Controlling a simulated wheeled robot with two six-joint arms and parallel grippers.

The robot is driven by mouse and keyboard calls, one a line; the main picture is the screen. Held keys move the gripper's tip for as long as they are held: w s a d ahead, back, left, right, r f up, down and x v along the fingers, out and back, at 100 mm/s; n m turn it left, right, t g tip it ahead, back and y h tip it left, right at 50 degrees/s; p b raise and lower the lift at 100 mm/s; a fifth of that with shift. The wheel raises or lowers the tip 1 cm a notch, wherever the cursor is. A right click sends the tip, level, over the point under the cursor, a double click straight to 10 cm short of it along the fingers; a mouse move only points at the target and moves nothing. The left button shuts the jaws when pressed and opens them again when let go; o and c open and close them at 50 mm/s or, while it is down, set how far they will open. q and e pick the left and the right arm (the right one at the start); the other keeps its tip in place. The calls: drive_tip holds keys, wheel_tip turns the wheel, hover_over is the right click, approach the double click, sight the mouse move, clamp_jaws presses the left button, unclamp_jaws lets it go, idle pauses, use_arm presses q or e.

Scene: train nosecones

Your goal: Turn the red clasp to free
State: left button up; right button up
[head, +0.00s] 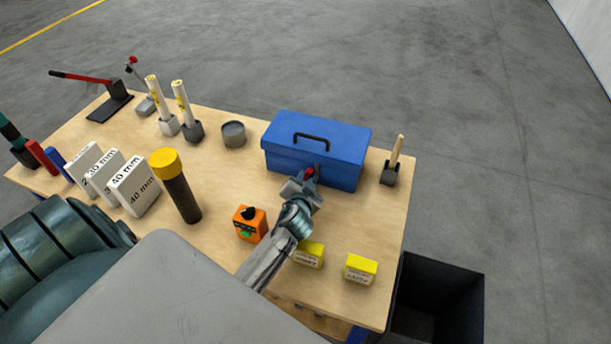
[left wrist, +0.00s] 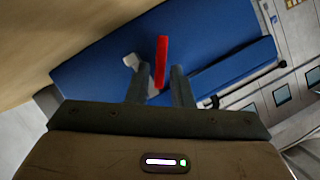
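The blue toolbox (head: 335,145) stands at the table's back right, lid down, with a dark handle on top. The red clasp (head: 309,172) is on its front, partly hidden by my left gripper (head: 307,183). In the left wrist view, the red clasp (left wrist: 161,60) is a narrow upright bar against the blue box (left wrist: 100,70). My left gripper's fingers (left wrist: 160,78) stand apart on either side of the clasp, with small gaps visible. A pale small piece (left wrist: 131,61) shows beside the left finger. My right gripper is not in view.
An orange device (head: 250,224) and two yellow boxes (head: 360,269) lie near my left arm. A yellow-capped dark cylinder (head: 178,187) stands to the left. A brush in a holder (head: 391,165) is right of the toolbox. A black bin (head: 445,300) stands beside the table.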

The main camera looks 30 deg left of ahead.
use_arm(q)
drive_tip(key=shift+w+a+f, duration=0.15)
drive_tip(key=shift+w+a, duration=0.05)
drive_tip(key=shift+w, duration=0.25)
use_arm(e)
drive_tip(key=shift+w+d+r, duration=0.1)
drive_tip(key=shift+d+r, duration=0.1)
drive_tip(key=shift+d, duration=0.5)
use_arm(q)
clamp_jaws()
drive_tip(key=shift+a+n+h, duration=0.2)
drive_tip(key=shift+n+h, duration=0.4)
drive_tip(key=shift+n, duration=0.4)
drive_tip(key=shift+s+a+n+h, duration=0.15)
drive_tip(key=shift+n+h, duration=0.45)
drive_tip(key=shift+n, duration=0.3)
drive_tip(key=shift+n+h, duration=0.3)
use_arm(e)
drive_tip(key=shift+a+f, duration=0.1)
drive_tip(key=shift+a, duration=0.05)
